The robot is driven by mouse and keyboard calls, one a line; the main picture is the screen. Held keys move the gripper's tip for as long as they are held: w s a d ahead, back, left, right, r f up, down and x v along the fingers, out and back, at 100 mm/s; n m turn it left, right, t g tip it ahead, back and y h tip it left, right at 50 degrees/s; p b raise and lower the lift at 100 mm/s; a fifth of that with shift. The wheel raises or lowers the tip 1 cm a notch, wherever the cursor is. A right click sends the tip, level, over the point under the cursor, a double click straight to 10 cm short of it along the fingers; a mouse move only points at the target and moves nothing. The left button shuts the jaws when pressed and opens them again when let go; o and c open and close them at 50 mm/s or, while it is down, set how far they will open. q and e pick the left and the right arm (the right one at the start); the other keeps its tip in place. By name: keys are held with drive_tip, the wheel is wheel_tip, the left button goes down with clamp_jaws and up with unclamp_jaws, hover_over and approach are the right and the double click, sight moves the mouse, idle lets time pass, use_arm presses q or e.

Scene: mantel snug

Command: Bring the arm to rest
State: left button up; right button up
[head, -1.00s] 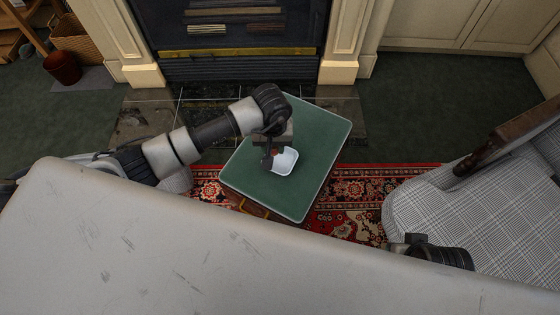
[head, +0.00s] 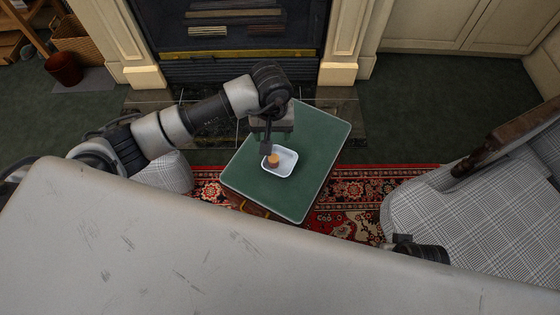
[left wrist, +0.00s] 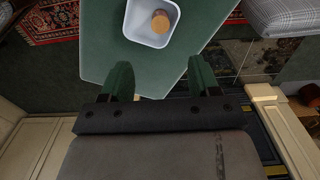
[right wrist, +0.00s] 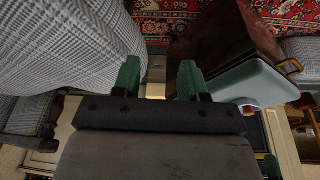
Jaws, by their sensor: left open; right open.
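My left gripper (head: 268,147) is above the green-topped table (head: 318,140), just behind a small white dish. In the left wrist view its two green fingers (left wrist: 158,82) are apart with nothing between them. The white dish (head: 288,162) stands on the table and holds a small orange-brown round item (head: 273,160). Both also show in the left wrist view, the dish (left wrist: 134,28) and the item (left wrist: 160,21), clear of the fingertips. My right gripper shows in its own wrist view (right wrist: 157,80), open and empty, pointing down between a checked armchair and the table.
The checked armchair (head: 500,185) with a wooden arm stands at the right. A fireplace (head: 245,55) with cream pillars is behind the table. A red patterned rug (head: 365,190) lies under it. A basket (head: 77,40) and a dark red pot (head: 63,68) are at the far left.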

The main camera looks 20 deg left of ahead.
use_arm(q)
drive_tip(key=shift+r, duration=1.75)
use_arm(e)
drive_tip(key=shift+f, duration=0.95)
